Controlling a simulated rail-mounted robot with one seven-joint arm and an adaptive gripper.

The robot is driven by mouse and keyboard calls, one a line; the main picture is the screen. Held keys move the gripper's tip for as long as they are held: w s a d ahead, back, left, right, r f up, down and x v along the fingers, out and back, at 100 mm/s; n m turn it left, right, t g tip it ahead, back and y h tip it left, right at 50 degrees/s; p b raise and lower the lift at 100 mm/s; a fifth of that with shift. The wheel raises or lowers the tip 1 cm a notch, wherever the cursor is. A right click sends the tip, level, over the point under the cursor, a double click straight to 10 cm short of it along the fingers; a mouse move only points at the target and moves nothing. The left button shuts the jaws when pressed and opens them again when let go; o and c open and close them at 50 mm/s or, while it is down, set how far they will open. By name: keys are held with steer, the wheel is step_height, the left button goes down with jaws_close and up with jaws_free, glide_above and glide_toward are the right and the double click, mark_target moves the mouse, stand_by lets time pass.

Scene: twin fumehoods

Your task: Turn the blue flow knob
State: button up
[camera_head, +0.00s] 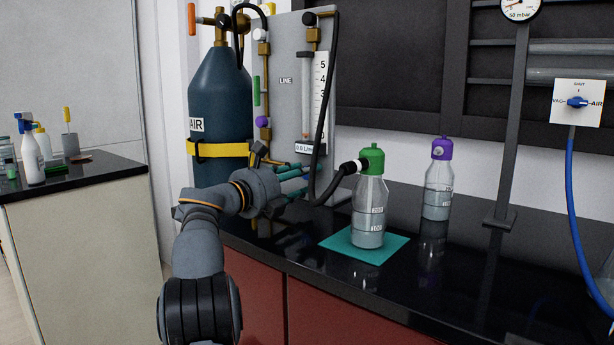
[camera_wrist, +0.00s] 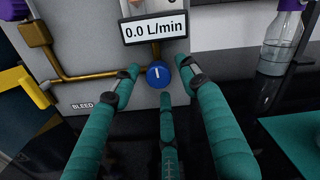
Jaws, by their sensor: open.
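The blue flow knob (camera_wrist: 158,75) shows in the wrist view, a small round knob with a white mark pointing nearly straight up. It sits on the grey panel (camera_wrist: 92,25) just below a display (camera_wrist: 153,28) that reads 0.0 L/min. My gripper (camera_wrist: 163,88) has three teal fingers, open and spread around the knob, one to its left, one to its right and one below. I cannot tell whether any finger touches it. In the head view my gripper (camera_head: 300,178) is at the panel's lower part, and the knob is hidden there.
A green-capped bottle (camera_head: 369,205) stands on a teal mat (camera_head: 340,243) right of my gripper, with a black hose (camera_head: 328,186) running to it. A purple-capped bottle (camera_head: 438,185) stands behind. A dark gas cylinder (camera_head: 221,100) is at the left. The counter's front right is clear.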

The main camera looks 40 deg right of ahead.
steer(key=a, duration=0.3)
steer(key=s+a, duration=0.1)
steer(key=a, duration=0.3)
steer(key=s+a, duration=0.1)
steer(key=a, duration=0.2)
steer(key=shift+s+a, duration=0.1)
steer(key=shift+a, duration=0.05)
steer(key=d, duration=0.4)
steer(key=w+d, duration=0.1)
steer(key=d, duration=0.3)
steer(key=w+d, duration=0.1)
steer(key=d, duration=0.3)
steer(key=shift+w, duration=0.25)
steer(key=shift+a+n, duration=0.15)
steer(key=shift+n, duration=0.25)
